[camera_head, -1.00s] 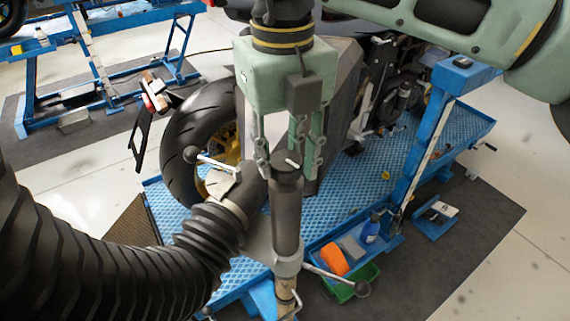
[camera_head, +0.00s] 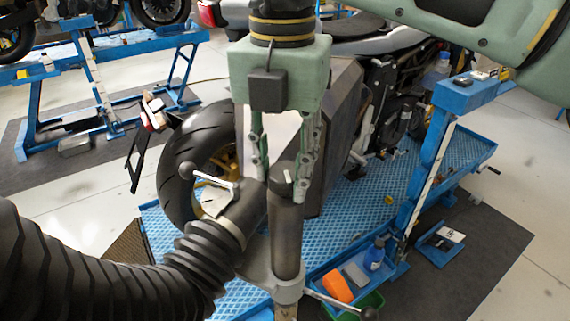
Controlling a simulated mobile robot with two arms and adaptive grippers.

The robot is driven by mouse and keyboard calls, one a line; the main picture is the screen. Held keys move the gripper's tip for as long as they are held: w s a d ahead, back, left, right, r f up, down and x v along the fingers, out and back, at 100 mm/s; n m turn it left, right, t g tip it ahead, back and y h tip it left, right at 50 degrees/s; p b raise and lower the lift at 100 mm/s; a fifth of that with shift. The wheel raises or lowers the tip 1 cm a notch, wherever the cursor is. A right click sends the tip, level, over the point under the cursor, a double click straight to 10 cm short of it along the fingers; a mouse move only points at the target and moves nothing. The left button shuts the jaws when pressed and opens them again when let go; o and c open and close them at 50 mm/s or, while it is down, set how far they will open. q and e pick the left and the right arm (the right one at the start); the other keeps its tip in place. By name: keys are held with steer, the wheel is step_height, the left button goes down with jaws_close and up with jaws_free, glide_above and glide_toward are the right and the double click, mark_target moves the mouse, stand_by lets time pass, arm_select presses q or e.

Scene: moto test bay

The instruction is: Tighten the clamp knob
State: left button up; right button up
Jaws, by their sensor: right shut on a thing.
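The clamp knob (camera_head: 283,177) is a dark round cap with a white mark, on top of an upright dark cylinder (camera_head: 286,235). My right gripper (camera_head: 280,185) reaches down from above, its green fingers on either side of the knob and shut on it. The exact contact on the far side is hard to see. A grey clamp bracket (camera_head: 262,275) holds the cylinder lower down. My left gripper is not in view.
A black corrugated hose (camera_head: 90,265) fills the lower left and joins a nozzle with a ball-ended lever (camera_head: 208,178). A motorcycle's rear wheel (camera_head: 185,150) stands behind on a blue lift (camera_head: 345,215). A blue tray with an orange item (camera_head: 337,287) and blue bottle (camera_head: 375,254) lies right.

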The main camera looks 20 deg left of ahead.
mark_target(280, 172)
steer(key=shift+s+a+f, duration=0.1)
steer(key=shift+s+f, duration=0.05)
stand_by(0.3)
steer(key=o, duration=1.1)
steer(key=shift+a, duration=0.1)
steer(key=shift+c, duration=0.2)
steer(key=shift+r, duration=0.2)
steer(key=shift+r, duration=0.3)
step_height(280, 172, up, 11)
steer(key=shift+r, duration=0.15)
